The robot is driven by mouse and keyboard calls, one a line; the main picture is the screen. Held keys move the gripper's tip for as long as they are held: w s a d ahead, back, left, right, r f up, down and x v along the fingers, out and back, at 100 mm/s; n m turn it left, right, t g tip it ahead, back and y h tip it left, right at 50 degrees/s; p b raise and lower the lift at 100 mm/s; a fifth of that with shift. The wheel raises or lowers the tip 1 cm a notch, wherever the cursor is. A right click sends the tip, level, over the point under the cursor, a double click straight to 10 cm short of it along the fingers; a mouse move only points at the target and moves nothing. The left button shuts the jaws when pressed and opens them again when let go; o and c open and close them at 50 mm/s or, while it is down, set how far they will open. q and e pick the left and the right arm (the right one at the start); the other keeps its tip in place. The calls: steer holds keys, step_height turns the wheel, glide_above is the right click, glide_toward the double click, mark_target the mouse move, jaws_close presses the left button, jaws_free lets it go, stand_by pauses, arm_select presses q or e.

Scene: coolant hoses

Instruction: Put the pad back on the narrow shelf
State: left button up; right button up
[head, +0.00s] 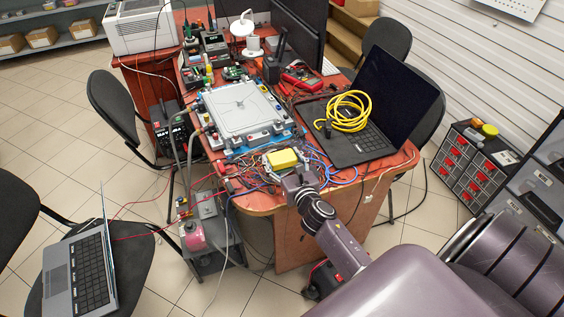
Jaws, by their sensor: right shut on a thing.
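A yellow block (283,158), which looks like the pad, is at the front end of the red-brown table, above tangled wires. My right gripper (287,170) reaches in from the lower right and is shut on it. The gripper's fingers are small in the view and partly hidden by the wrist. I cannot tell whether the pad touches the wires or table below it. No narrow shelf can be told for sure; a low grey stand (208,262) with small devices is left of the table's front end. My left gripper is not in view.
The table (262,202) is crowded. A grey-white panelled device (240,108) is behind the pad, and a black laptop (400,97) with a coiled yellow hose (348,112) is to the right. Chairs and an open laptop (78,272) are at left. A drawer cabinet (468,165) stands right.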

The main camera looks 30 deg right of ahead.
mark_target(282, 156)
step_height(282, 156, up, 17)
steer(key=p, duration=0.4)
steer(key=shift+f, duration=0.2)
